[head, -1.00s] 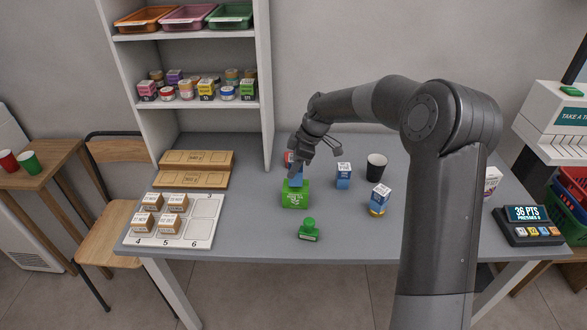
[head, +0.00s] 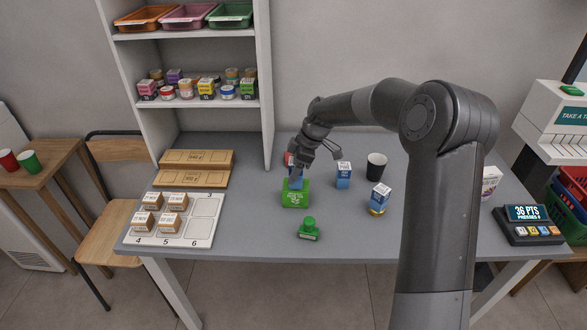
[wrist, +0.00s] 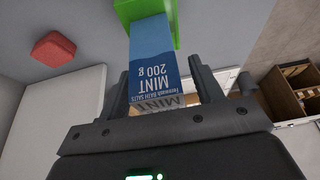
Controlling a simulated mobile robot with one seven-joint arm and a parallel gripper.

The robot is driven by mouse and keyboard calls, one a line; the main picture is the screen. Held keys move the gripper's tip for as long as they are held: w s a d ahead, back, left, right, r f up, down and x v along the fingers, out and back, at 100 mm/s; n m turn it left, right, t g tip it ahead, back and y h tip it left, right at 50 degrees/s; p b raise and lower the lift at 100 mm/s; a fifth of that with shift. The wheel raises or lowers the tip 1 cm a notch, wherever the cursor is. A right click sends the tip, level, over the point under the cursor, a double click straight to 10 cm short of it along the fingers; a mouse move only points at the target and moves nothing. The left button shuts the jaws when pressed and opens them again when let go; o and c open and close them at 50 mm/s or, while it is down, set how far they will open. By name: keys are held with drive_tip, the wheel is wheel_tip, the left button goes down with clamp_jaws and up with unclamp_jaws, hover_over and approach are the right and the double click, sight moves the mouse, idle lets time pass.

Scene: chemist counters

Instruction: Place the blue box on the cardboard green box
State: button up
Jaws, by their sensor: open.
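The blue box (head: 296,184), printed "MINT 200 g", stands upright on the green cardboard box (head: 293,199) at the middle of the counter. In the wrist view the blue box (wrist: 152,50) lies between the fingers of my gripper (wrist: 160,78), its far end against the green box (wrist: 148,8). The fingers are open on either side of it, with a small gap at least on the right. In the head view my gripper (head: 299,167) is over the blue box and hides its upper part.
A red object (wrist: 53,49) stands close behind the boxes. A green stamp (head: 308,230) is in front. Right are a blue-and-white box (head: 343,177), a blue-and-yellow box (head: 379,199) and a black cup (head: 376,166). A numbered white tray (head: 203,229) with small boxes is left.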

drive_tip(key=v, duration=1.2)
drive_tip(key=s+d+r+m+t+h, duration=0.25)
drive_tip(key=s+r+m, duration=0.3)
drive_tip(key=s, duration=0.55)
drive_tip(key=s+d+m+t, duration=0.1)
drive_tip(key=s+d+m, duration=0.2)
drive_tip(key=s, duration=0.5)
drive_tip(key=s+d+m+t+h, duration=0.1)
drive_tip(key=s+d+m, duration=0.2)
drive_tip(key=s, duration=0.6)
drive_tip(key=s+d+r+m+t+h, duration=0.1)
drive_tip(key=s+d+m, duration=0.2)
drive_tip(key=s+m, duration=0.3)
drive_tip(key=s, duration=0.3)
drive_tip(key=shift+s+d, duration=0.25)
drive_tip(key=shift+d, duration=0.1)
